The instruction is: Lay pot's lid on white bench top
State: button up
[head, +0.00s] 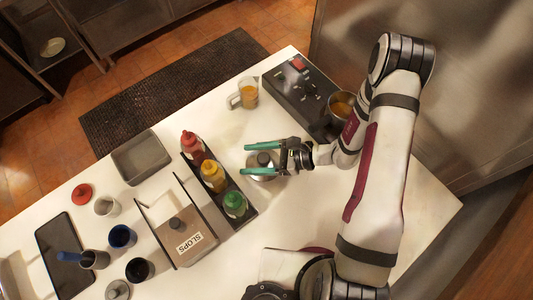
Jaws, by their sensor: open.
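A steel pot (341,105) stands open beside the black control panel, with orange-brown contents showing. A round grey metal lid (261,176) with a dark knob (263,159) lies on the white bench top (310,200), right of the sauce bottle rack. My gripper (248,158) has two green fingers spread apart above the lid, one on each side of the knob. The fingers and wrist hide part of the lid. I cannot tell whether either finger touches the knob.
A rack with red, yellow and green bottles (213,177) stands close left of my gripper. A glass mug (248,93) and the control panel (300,92) are behind. A SLOPS box (188,240), a grey tray (141,156) and several cups are further left. Bare bench lies right of the lid.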

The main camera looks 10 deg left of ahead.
jog(key=v, duration=1.2)
jog(key=shift+r, duration=0.4)
jog(key=s+d+r+n+h, duration=0.3)
jog(key=s+r+n+h, duration=0.8)
jog(key=s+r, duration=0.4)
jog(key=shift+r+n+h, duration=0.3)
jog(key=shift+n, duration=0.4)
